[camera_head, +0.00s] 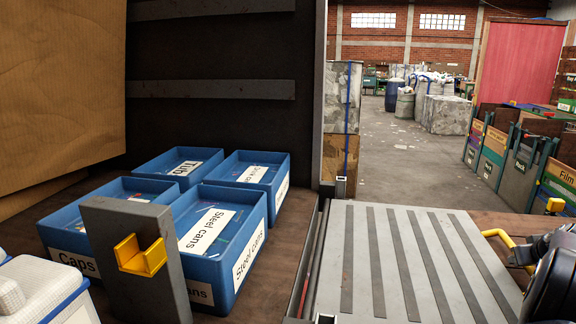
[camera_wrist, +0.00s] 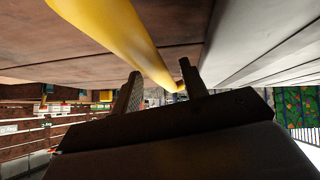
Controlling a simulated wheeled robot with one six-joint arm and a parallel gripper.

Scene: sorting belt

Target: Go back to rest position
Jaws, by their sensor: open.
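My gripper (camera_wrist: 162,88) shows in the wrist view with its two dark fingers apart and nothing between them. A thick yellow bar (camera_wrist: 115,30) runs close in front of the fingers, and I cannot tell whether it touches them. In the head view a dark part of my arm (camera_head: 556,275) is at the right edge, beside a bent yellow handle (camera_head: 498,234). The fingers cannot be made out in the head view.
A grey slatted belt (camera_head: 360,265) lies left of the arm. Blue bins, including the Steel cans bin (camera_head: 256,240), stand on the left behind a grey post (camera_head: 105,225) with a yellow bracket (camera_head: 140,257). Open floor (camera_head: 395,165) lies beyond; labelled crates (camera_head: 495,140) stand right.

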